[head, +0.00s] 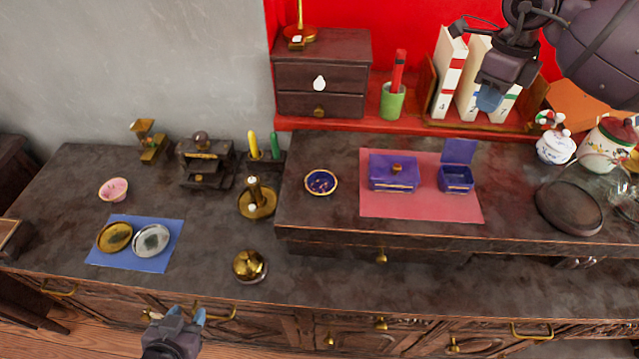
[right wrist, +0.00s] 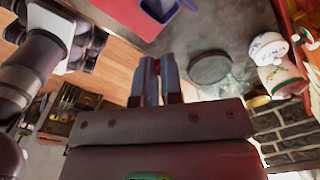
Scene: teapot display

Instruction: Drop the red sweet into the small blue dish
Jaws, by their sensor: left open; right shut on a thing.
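The small blue dish (head: 320,183) with a gold rim sits on the raised dark shelf, left of the pink mat. Reddish marks show inside it; I cannot tell whether they are pattern or contents. My right gripper (head: 489,98) is high at the upper right in the head view, in front of the binders and well away from the dish. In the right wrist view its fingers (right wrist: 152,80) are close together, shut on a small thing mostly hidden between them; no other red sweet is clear. My left gripper (head: 186,314) is open and empty at the front edge.
A purple box (head: 393,172) and an open purple box (head: 456,178) stand on the pink mat (head: 420,207). A white jar (head: 555,148) and a round dark lid (head: 570,208) are at the right. A brass bell (head: 249,266) stands on the lower counter.

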